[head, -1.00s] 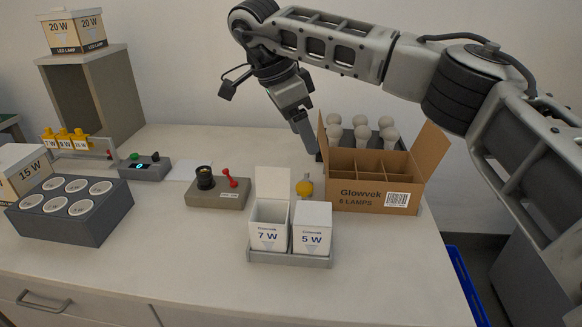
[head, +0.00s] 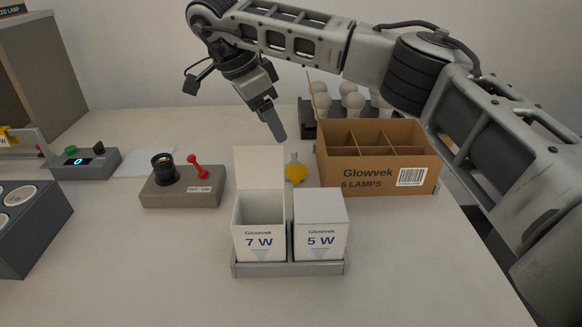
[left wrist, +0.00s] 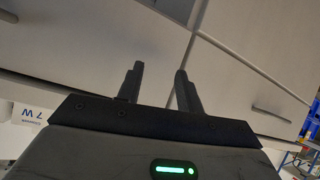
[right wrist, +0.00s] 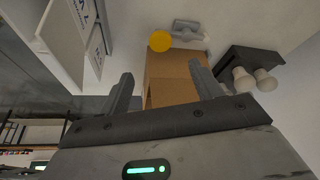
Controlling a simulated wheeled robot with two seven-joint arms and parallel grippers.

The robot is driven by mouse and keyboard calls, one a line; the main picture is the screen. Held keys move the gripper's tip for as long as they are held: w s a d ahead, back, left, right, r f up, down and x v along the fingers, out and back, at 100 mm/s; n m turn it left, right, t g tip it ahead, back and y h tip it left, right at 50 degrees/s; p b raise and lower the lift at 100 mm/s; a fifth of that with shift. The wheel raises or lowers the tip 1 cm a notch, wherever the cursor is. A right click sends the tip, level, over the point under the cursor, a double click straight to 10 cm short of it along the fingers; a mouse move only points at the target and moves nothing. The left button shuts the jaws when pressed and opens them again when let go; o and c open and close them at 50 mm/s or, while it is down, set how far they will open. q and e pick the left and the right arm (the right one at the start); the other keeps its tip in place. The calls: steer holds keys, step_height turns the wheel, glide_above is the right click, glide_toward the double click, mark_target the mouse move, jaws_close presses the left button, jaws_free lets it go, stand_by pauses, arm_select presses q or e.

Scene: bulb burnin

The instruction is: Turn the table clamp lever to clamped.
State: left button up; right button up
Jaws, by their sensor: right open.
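A red lever (head: 198,167) stands up, tilted, on a grey block (head: 182,190) that also carries a black round socket (head: 163,167). Its small label is too blurred to read. A yellow knob (head: 295,172) on a small grey fitting stands behind the white cartons; it also shows in the right wrist view (right wrist: 160,41). I cannot tell for sure which part is the table clamp. My right gripper (head: 278,130) is open and empty, above the table behind the cartons, right of the red lever and apart from it. My left gripper (left wrist: 158,78) is open and empty, facing the cabinet front.
An open 7 W carton (head: 259,240) and a 5 W carton (head: 320,235) stand in a grey tray (head: 290,269) at the front. A brown Glowvek box (head: 370,178) and a rack of bulbs (head: 350,100) are at the right.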

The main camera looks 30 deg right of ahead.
mark_target(295, 170)
steer(key=x, duration=1.2)
steer(key=shift+d+f, duration=0.15)
steer(key=shift+f, duration=0.15)
steer(key=c, duration=1.4)
